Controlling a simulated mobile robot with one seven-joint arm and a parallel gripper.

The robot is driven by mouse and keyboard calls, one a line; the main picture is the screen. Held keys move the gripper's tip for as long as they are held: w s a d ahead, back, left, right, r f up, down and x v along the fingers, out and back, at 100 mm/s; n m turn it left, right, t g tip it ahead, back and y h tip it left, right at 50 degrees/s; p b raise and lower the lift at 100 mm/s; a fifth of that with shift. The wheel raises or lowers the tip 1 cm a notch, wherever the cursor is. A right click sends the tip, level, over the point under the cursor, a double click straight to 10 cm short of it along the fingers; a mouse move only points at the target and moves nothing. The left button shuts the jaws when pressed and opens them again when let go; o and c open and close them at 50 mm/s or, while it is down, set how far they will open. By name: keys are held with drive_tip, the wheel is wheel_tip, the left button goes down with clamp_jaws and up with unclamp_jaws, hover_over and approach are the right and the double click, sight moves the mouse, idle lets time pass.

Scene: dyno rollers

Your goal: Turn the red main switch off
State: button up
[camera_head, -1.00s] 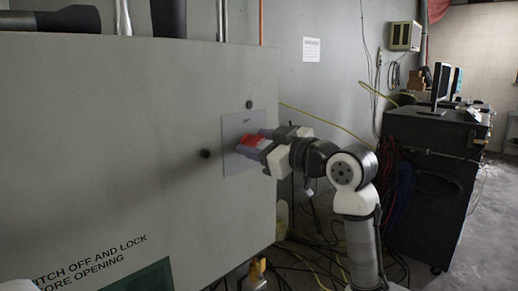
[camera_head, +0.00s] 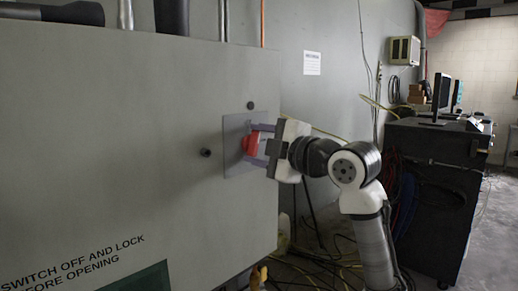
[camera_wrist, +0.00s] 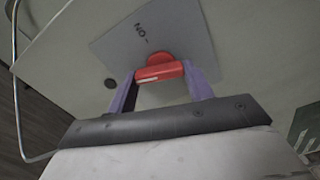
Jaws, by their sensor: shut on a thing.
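The red main switch (camera_head: 250,143) sits on a grey square plate (camera_head: 232,155) on the front of the large grey cabinet. My gripper (camera_head: 260,145) comes in from the right, with one finger above the red handle and one below it in the head view. In the wrist view the red handle (camera_wrist: 160,73) spans between the two purple-grey fingers of my gripper (camera_wrist: 161,80), which are shut on its ends. Dark lettering on the plate (camera_wrist: 185,38) appears inverted in the wrist view, seemingly "ON" with a dash.
The cabinet (camera_head: 110,130) carries a dark round knob (camera_head: 205,153) left of the plate and another above it. Lettering at its lower left reads "SWITCH OFF AND LOCK BEFORE OPENING". Cables hang behind my arm. A dark workbench (camera_head: 435,180) with monitors stands at the right.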

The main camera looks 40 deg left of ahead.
drive_tip(key=shift+f+n+b, duration=0.1)
drive_tip(key=shift+n+b, duration=0.2)
drive_tip(key=shift+n, duration=1.3)
drive_tip(key=shift+s, duration=0.1)
drive_tip(key=o, duration=1)
drive_tip(key=d+b, duration=0.1)
drive_tip(key=d, duration=0.3)
drive_tip(key=d+b, duration=0.1)
drive_tip(key=d, duration=0.4)
drive_tip(key=s+d+b, duration=0.1)
drive_tip(key=d, duration=0.3)
drive_tip(key=shift+d, duration=0.4)
